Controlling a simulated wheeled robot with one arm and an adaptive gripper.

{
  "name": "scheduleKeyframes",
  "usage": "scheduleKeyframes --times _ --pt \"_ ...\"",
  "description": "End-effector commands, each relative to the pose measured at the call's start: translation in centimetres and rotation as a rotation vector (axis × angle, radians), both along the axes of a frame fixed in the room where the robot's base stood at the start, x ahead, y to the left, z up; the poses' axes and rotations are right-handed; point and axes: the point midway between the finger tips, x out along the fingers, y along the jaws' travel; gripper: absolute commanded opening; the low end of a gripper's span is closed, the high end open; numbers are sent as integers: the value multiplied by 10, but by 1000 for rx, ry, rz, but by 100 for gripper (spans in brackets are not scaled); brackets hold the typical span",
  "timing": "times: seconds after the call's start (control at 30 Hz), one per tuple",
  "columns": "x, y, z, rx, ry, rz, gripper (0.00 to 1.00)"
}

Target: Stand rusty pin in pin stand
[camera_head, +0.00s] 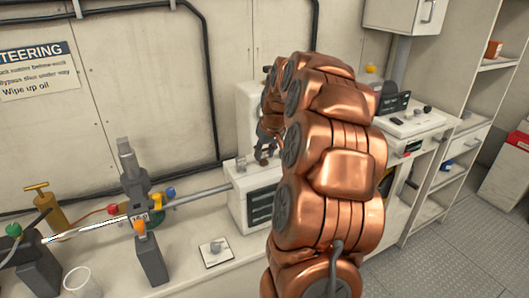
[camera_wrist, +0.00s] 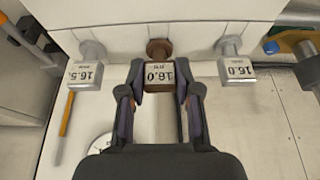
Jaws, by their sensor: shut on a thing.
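The rusty pin (camera_wrist: 158,72) is brown, with a square tag face reading 16.0 upside down in the wrist view. My gripper (camera_wrist: 160,92) has its two fingers closed on the sides of this block. The pin's round brown end reaches the white face behind it; I cannot tell whether it is seated there. A grey pin marked 16.5 (camera_wrist: 87,70) is on its left and a grey pin marked 16.0 (camera_wrist: 235,66) on its right, both at the same white face. In the head view my gripper (camera_head: 265,150) is small and partly hidden by my arm. I cannot clearly identify the pin stand.
An orange pencil-like stick (camera_wrist: 67,115) and a round white dial (camera_wrist: 100,145) lie near my gripper. In the head view, a white slotted box (camera_head: 258,200), a grey clamp (camera_head: 135,180) and a small square plate with a knob (camera_head: 216,252) occupy the bench.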

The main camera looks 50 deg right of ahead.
Motion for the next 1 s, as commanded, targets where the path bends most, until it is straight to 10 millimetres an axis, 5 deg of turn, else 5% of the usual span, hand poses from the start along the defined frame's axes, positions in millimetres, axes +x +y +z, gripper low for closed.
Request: scheduleKeyframes --times 0.03,0.07,0.3,0.7,1.0 --pt "0 0 0 0 0 0 0" --pt "0 0 0 0 0 0 36" --pt "0 0 0 0 0 0 61" --pt "-1 0 4 0 -1 0 62" --pt "-17 5 48 -4 -5 -1 62"
